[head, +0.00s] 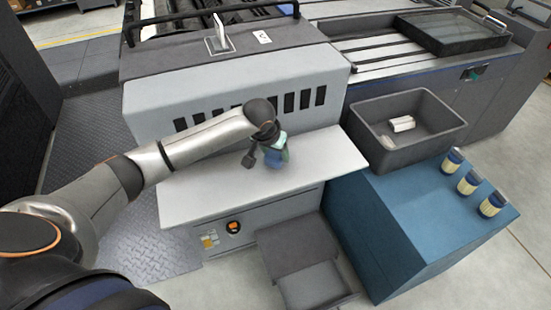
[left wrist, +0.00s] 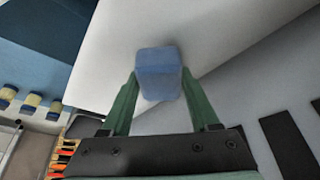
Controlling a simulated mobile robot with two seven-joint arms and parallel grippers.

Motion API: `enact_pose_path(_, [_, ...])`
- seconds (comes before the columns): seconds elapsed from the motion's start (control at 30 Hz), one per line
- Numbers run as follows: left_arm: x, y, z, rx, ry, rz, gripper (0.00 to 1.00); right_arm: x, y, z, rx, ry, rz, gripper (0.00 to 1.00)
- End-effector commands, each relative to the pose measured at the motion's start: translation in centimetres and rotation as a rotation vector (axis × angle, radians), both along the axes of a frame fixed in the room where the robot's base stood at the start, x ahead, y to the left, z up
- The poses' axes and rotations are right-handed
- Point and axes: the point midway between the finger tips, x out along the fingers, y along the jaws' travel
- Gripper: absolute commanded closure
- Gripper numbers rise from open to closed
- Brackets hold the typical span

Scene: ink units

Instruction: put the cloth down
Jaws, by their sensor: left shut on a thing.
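My left gripper (head: 276,146) is over the light grey ledge (head: 205,196) on the front of the printing machine. It is shut on the cloth (head: 275,160), a small blue folded block, mostly hidden in the head view. In the left wrist view the cloth (left wrist: 158,75) sits between the green fingers of the left gripper (left wrist: 160,88), with the pale ledge (left wrist: 112,65) behind it. I cannot tell whether the cloth touches the ledge. My right gripper is in neither view.
A dark grey bin (head: 425,150) with a white item (head: 402,124) inside stands on the blue cabinet (head: 395,235) to the right. Three cans (head: 468,183) stand along the cabinet's right edge. A dark box (head: 305,265) is low in front of the machine. The ledge's right part is clear.

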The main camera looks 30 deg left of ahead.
Motion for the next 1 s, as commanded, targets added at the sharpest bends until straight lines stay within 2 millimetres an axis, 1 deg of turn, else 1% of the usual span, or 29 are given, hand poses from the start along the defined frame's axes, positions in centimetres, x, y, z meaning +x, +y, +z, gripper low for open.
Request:
enact_pose_path(0.03, [-0.2,-0.1,-1.0,0.001,0.005,-0.001,0.83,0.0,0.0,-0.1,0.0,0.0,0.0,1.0])
enact_pose_path(0.13, [-0.1,-0.1,-2.0,0.001,0.003,-0.002,0.83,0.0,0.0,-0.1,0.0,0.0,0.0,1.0])
enact_pose_path(0.53, [-0.1,-0.2,-2.5,0.0,0.002,-0.002,0.83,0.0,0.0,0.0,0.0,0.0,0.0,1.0])
enact_pose_path(0.57, [-0.1,-0.2,-2.5,0.0,0.002,-0.002,0.35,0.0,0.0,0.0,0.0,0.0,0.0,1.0])
enact_pose_path(0.8, [-0.1,-0.1,-2.4,0.0,0.002,-0.002,0.09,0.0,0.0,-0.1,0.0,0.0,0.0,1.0])
enact_pose_path(1.0, [-0.1,-0.1,-2.4,0.001,0.002,-0.002,0.09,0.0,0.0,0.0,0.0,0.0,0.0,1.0])
